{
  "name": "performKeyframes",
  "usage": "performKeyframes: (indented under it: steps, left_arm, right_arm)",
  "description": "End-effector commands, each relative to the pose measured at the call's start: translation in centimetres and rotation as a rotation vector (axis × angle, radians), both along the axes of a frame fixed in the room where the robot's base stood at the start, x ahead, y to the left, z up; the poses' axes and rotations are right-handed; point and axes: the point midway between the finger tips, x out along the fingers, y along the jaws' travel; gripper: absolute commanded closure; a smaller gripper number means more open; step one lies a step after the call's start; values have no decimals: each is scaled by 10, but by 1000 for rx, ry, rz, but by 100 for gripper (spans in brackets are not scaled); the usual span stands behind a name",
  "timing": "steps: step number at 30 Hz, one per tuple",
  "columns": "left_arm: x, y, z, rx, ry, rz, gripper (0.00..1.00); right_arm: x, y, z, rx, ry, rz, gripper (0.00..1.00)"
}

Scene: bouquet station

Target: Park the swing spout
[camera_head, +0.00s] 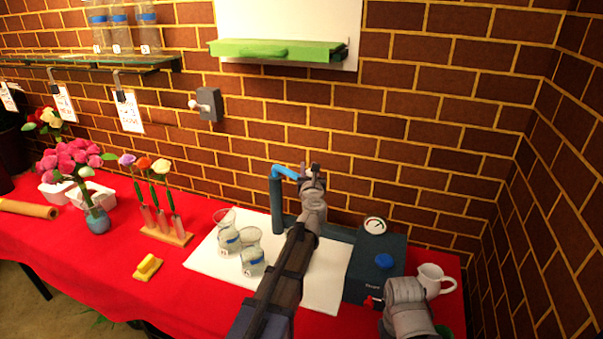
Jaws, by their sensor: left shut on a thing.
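The swing spout (287,170) is a bright blue tube at the top of a darker blue upright post (277,205), behind the white mat. It points right, toward my left gripper (310,170). My left gripper is raised at the spout's free end and shut on it; the fingers hide the tip. The post stands beside a dark blue box (376,262) with a round gauge (375,226) and a blue knob (384,261) on top. My right arm's wrist shows in front of the box at the lower right; its fingers cannot be made out.
Glass jars with blue bands (252,255) stand on the white mat (208,262), left of my left arm. A white jug (434,281) stands right of the box. A flower rack (166,233), a pink bouquet (96,215) and a yellow block (147,266) are at left.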

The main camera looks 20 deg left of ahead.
Motion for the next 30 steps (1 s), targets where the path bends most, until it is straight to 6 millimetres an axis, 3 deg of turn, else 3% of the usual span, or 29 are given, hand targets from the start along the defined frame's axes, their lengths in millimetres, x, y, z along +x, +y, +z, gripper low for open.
performKeyframes:
  steps: [3, 12, 30]
  left_arm:
    - [19, -6, 0, 0, 0, 88, 100]
    - [43, -6, 0, 0, 0, 271, 100]
    - [52, -3, 0, 0, 0, 367, 100]
  right_arm:
    - [0, 0, 0, 0, 0, 0, 100]
    - [0, 0, 0, 0, 0, 0, 100]
    - [0, 0, 0, 0, 0, 0, 100]
